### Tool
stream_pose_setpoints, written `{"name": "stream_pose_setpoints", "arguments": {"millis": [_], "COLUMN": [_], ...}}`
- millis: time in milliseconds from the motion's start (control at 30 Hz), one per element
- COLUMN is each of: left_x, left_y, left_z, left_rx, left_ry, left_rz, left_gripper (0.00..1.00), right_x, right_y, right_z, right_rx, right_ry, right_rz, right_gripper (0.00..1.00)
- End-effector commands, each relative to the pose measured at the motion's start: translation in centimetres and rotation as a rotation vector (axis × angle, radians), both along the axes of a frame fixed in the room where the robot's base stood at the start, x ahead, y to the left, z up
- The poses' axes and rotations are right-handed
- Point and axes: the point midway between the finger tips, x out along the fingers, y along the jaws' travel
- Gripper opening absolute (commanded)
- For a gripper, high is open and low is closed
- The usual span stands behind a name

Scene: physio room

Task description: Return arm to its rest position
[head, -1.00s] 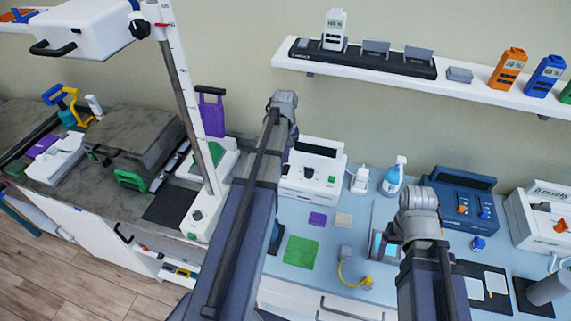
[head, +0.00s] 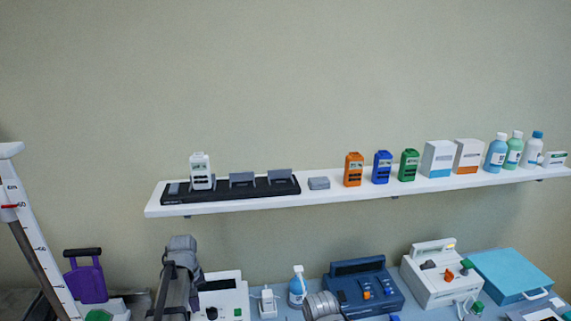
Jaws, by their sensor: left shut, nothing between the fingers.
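My left arm rises from the lower left edge in the head view, with my left gripper (head: 170,278) among its grey and dark parts; it is shut and holds nothing. Its fingertips are hard to make out. Part of my right arm shows as a grey rounded joint at the bottom middle, in front of the blue device. My right gripper cannot be seen.
A white wall shelf (head: 330,198) holds a black charging strip (head: 231,192), orange (head: 353,169), blue (head: 382,167) and green (head: 409,165) handheld units, boxes and bottles. Below stand a white device (head: 222,297), spray bottle (head: 297,288), blue device (head: 364,288) and turquoise case (head: 510,274).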

Motion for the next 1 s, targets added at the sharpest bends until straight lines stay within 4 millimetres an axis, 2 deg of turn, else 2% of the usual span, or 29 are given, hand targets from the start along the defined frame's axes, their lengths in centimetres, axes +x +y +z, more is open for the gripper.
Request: {"name": "stream_pose_setpoints", "arguments": {"millis": [33,200,300,400,500,633,1000], "left_x": [-1.4,-5.9,-9.0,-11.7,-13.8,-15.4,-15.8], "left_y": [-3.5,-13.6,-18.2,-21.5,-23.7,-25.1,-25.6], "left_z": [-0.9,-2.7,-3.5,-4.1,-4.6,-4.8,-4.8], "left_rx": [0.005,0.028,0.043,0.056,0.066,0.074,0.077], "left_ry": [0.006,0.030,0.043,0.052,0.060,0.067,0.070], "left_rz": [-0.087,-0.411,-0.588,-0.736,-0.847,-0.930,-0.958], "left_gripper": [0.00,0.00,0.00,0.00,0.00,0.00,0.00], "right_x": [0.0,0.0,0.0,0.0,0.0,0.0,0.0], "right_y": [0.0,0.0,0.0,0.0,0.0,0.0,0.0], "right_z": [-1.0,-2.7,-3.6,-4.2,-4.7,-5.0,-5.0], "right_rx": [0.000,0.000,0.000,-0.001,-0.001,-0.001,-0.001], "right_ry": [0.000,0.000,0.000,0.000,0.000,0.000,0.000], "right_rz": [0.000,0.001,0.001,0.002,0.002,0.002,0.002], "right_gripper": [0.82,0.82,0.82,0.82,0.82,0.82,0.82]}}
